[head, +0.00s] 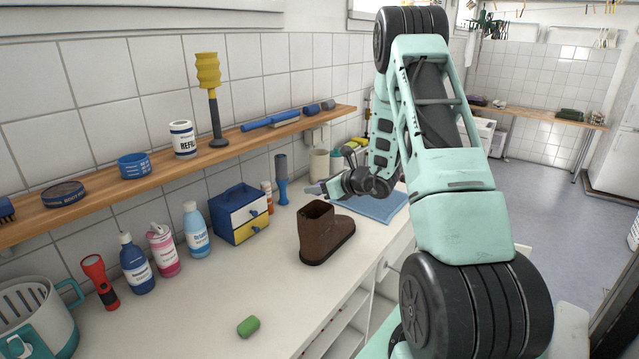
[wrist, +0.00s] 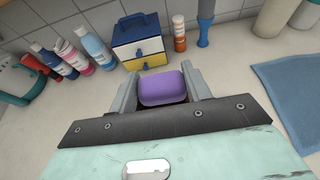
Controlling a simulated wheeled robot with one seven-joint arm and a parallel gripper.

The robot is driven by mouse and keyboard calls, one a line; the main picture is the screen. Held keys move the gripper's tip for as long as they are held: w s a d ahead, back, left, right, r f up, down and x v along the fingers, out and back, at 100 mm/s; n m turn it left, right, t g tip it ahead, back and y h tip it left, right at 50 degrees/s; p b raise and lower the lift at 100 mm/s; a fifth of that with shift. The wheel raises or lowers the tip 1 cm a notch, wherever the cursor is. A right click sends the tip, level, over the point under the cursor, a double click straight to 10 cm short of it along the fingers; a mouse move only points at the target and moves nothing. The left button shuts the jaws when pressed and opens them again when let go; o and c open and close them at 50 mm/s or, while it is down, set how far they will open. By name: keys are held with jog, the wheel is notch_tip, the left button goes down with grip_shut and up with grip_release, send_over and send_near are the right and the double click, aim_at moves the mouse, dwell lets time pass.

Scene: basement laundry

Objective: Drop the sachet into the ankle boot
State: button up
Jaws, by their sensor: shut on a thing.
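The brown ankle boot (head: 325,235) stands upright on the white counter in the head view, its opening facing up. My gripper (head: 323,187) is above and just behind the boot in that view. In the wrist view my gripper (wrist: 161,80) is shut on a purple, pillow-shaped sachet (wrist: 165,88), held between the two grey fingers. The boot is not clearly seen in the wrist view; the gripper body and sachet cover the area below.
A blue-and-yellow drawer box (head: 241,214), bottles (head: 195,230) and a red flashlight (head: 100,282) line the wall. A green block (head: 248,326) lies on the front counter. A blue cloth (head: 378,207) lies behind the boot. A wooden shelf (head: 100,187) runs above.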

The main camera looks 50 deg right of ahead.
jog(key=o, duration=1)
jog(key=b+v, duration=0.5)
jog(key=v, duration=1.2)
jog(key=shift+s+a, duration=0.1)
jog(key=shift+s, duration=0.15)
